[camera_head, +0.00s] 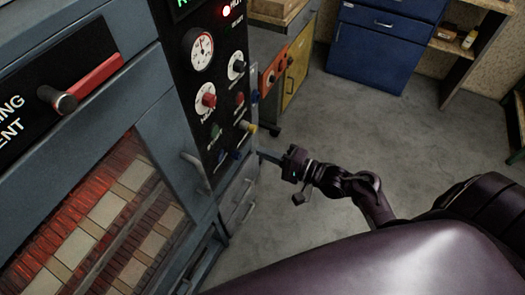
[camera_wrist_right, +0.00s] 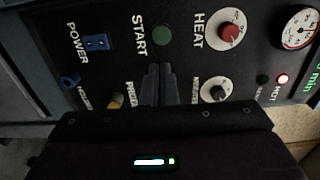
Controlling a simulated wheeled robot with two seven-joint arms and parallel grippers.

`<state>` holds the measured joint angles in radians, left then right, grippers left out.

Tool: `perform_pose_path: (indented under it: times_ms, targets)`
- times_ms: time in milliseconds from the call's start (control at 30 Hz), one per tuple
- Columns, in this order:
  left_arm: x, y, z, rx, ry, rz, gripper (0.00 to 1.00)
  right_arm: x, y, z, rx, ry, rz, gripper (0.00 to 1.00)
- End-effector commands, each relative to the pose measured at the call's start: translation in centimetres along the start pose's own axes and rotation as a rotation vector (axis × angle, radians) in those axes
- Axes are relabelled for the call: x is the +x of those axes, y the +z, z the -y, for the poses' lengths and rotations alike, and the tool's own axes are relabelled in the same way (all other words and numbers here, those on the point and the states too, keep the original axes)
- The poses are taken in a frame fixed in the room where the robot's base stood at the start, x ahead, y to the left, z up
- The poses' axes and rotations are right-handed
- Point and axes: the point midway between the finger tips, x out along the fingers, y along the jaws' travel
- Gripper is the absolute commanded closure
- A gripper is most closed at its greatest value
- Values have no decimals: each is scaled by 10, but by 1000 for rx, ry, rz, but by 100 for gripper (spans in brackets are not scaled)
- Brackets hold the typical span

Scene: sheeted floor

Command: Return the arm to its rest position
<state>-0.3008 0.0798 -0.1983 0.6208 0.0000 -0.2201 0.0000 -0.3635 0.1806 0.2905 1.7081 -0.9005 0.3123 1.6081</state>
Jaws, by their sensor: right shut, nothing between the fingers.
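My right arm (camera_head: 372,200) reaches in from the lower right over the floor. My right gripper (camera_head: 262,156) is beside the lower edge of the black control panel (camera_head: 222,20), with its fingers pointing left towards the machine. In the right wrist view the two dark fingers (camera_wrist_right: 158,84) are together with nothing between them. They appear in front of the panel, below the green START button (camera_wrist_right: 162,36). I cannot tell the exact gap to the panel. My left gripper does not show.
The panel carries a gauge (camera_head: 199,48), a red HEAT knob (camera_wrist_right: 230,34), a blue POWER switch (camera_wrist_right: 97,42) and a lit red lamp (camera_wrist_right: 283,79). An oven-like machine with a glowing window (camera_head: 110,208) stands left. Blue cabinets (camera_head: 375,50) stand behind. Grey floor (camera_head: 350,120) lies open between.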

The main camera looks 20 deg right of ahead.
Motion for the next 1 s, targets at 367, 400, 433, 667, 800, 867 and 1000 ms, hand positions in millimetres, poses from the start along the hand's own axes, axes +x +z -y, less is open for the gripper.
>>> perform_pose_path:
  times_ms: [367, 400, 433, 667, 800, 867, 1000]
  targets:
    - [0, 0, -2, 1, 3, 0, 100, 0, 0, 0, 0, 0, -1, 100]
    - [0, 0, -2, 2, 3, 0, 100, 0, 0, 0, 0, 0, -1, 100]
    - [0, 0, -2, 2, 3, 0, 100, 0, 0, 0, 0, 0, -1, 100]
    - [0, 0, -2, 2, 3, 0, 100, 0, 0, -1, 0, 1, -1, 100]
    - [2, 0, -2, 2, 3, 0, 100, 0, -2, -25, -27, 42, -27, 100]
    - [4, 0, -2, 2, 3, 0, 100, 0, -2, -53, -60, 93, -51, 100]
    - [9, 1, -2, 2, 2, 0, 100, -11, 6, -149, -192, 295, -98, 100]
